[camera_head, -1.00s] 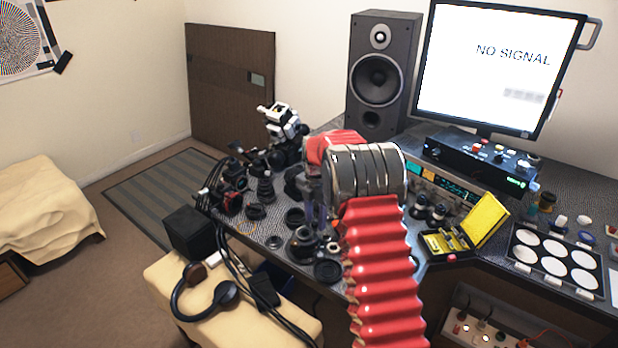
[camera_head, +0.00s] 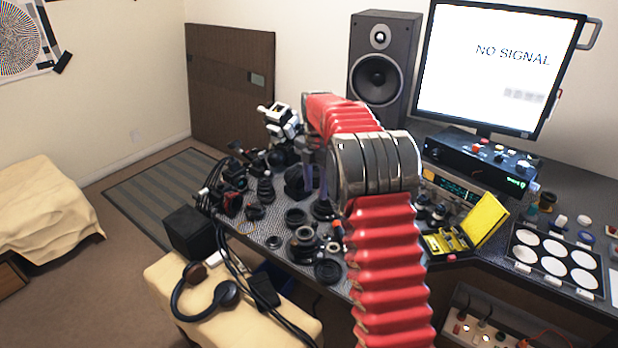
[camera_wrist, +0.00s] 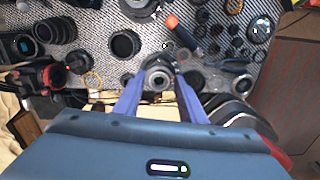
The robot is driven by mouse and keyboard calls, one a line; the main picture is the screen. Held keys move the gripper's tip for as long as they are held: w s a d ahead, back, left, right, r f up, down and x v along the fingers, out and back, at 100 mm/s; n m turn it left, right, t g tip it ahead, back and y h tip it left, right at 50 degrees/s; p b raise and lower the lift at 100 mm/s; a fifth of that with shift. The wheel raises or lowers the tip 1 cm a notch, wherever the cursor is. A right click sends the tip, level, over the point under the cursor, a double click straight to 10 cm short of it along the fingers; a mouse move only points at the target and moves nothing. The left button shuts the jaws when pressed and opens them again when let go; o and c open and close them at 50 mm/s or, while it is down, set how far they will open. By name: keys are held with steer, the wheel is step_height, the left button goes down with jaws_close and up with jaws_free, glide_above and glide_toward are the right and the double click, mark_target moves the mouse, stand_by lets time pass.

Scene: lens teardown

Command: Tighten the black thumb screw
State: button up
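My gripper (camera_wrist: 158,80) points down over the bench in the wrist view, its two blue fingers apart. A round lens part (camera_wrist: 158,76) with a pale ring and dark body shows between the fingertips. I cannot tell whether the fingers touch it or hang above it. In the head view my gripper (camera_head: 316,185) is partly visible beyond my red-sleeved arm, over the left part of the bench. I cannot make out the black thumb screw for certain in either view; it is too small or hidden among the dark parts.
Several dark lens parts crowd the bench (camera_wrist: 150,12), including a black ring (camera_wrist: 125,44). An orange-handled tool (camera_wrist: 178,28) lies beyond the gripper. In the head view, an open yellow case (camera_head: 485,222), a black control box (camera_head: 480,160) and a white-disc tray (camera_head: 515,262) are to the right.

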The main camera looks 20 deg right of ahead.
steer(key=s+a+r+m+t, duration=0.1)
steer(key=s+a+r+m, duration=0.2)
steer(key=s+r, duration=0.3)
steer(key=s+a+r+m+t, duration=0.1)
steer(key=s+a+r+m, duration=0.3)
steer(key=s+r, duration=0.3)
steer(key=shift+r+m, duration=0.25)
steer(key=shift+m, duration=0.65)
steer(key=shift+d, duration=0.1)
